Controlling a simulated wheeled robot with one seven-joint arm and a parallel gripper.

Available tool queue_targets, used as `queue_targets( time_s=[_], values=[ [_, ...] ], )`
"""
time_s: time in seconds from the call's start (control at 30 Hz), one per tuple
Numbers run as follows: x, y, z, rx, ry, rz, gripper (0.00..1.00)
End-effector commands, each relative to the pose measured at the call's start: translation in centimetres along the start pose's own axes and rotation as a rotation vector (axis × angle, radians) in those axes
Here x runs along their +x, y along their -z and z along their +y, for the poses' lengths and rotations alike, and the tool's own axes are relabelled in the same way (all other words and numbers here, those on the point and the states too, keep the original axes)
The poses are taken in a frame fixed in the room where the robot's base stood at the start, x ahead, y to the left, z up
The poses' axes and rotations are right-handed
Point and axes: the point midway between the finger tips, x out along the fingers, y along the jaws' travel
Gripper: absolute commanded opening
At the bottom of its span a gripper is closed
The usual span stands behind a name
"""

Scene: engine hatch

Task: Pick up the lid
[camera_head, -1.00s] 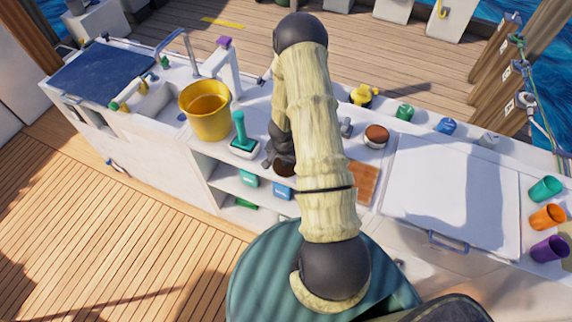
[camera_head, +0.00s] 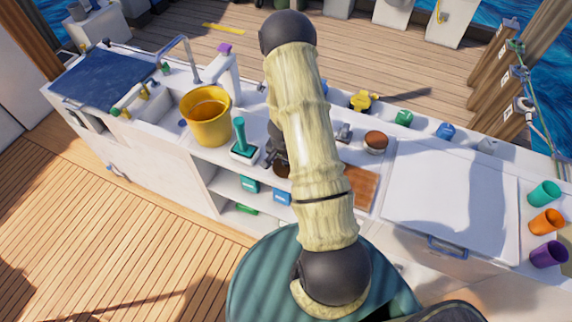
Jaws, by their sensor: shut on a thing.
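My gripper (camera_head: 273,158) is over the counter, just right of the green-handled brush, and is partly hidden behind my arm. It is shut on a brown round thing (camera_head: 282,171), which looks like the lid. Only part of this thing shows at the fingers, near the counter's front edge. I cannot tell whether it is clear of the counter top. A separate round pot with a brown top (camera_head: 376,141) stands on the counter to the right of my arm.
A yellow bucket (camera_head: 206,117) and a green-handled brush (camera_head: 241,143) stand left of my gripper. A wooden board (camera_head: 361,188) lies right of my arm, beside a large white hatch (camera_head: 448,200) with a blue handle.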

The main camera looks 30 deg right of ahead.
Motion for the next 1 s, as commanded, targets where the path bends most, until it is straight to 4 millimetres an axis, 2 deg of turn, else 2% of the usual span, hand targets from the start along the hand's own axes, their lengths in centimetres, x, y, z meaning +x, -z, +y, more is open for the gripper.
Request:
queue_targets(
  time_s=[0.03,0.2,0.4,1.0],
  values=[
    [-1.3,0.2,-0.1,-0.004,0.0,0.003,0.62],
    [-4.4,0.6,-0.1,-0.004,-0.001,0.003,0.62],
    [-6.5,0.9,0.0,-0.001,-0.001,0.001,0.62],
    [-6.7,1.0,0.0,0.001,-0.001,0.0,0.62]
  ],
)
